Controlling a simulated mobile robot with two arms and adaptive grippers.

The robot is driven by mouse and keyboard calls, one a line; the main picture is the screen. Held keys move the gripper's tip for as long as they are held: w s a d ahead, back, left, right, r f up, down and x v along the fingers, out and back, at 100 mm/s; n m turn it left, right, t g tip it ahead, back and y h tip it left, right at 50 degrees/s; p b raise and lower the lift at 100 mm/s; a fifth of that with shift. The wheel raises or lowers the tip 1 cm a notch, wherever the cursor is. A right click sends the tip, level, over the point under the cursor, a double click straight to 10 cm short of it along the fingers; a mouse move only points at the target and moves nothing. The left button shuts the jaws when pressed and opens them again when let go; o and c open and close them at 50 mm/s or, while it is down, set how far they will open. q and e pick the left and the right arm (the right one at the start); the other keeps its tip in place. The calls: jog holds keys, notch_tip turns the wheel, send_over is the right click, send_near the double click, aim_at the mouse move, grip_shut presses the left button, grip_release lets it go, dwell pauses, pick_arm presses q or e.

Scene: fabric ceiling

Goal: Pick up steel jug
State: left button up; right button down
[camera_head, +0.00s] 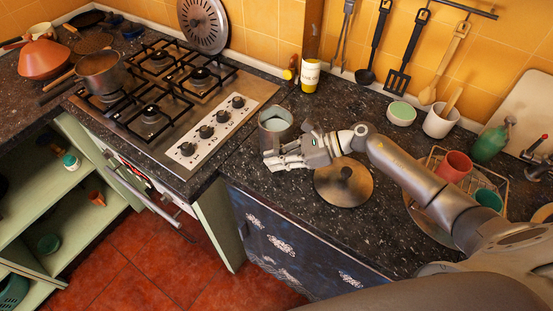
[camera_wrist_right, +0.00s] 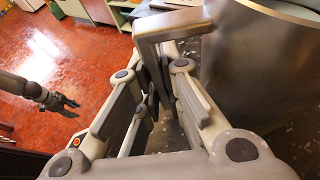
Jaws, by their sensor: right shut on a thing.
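The steel jug (camera_head: 276,128) stands upright on the dark speckled counter, just right of the stove. In the right wrist view its large curved metal wall (camera_wrist_right: 265,60) fills the upper right, and its angular handle (camera_wrist_right: 172,24) reaches down between my fingers. My right gripper (camera_head: 284,160) is at the near side of the jug, shut on the handle; it also shows in the right wrist view (camera_wrist_right: 160,90). The exact finger contact is partly hidden. My left gripper (camera_wrist_right: 60,103) shows small and dark over the floor in the right wrist view; its finger opening is unclear.
A round metal lid (camera_head: 343,183) lies under my right forearm. The gas stove (camera_head: 178,100) is to the left. A dish rack (camera_head: 480,185) with cups is at the right. The counter's front edge is close to the gripper.

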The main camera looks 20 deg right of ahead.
jog(key=shift+r+b, duration=0.3)
jog(key=shift+r, duration=0.15)
jog(key=s+a+r+b, duration=0.4)
jog(key=s+a+r, duration=0.5)
jog(key=a+r, duration=0.1)
jog(key=shift+s+a+r, duration=0.2)
jog(key=shift+r, duration=0.55)
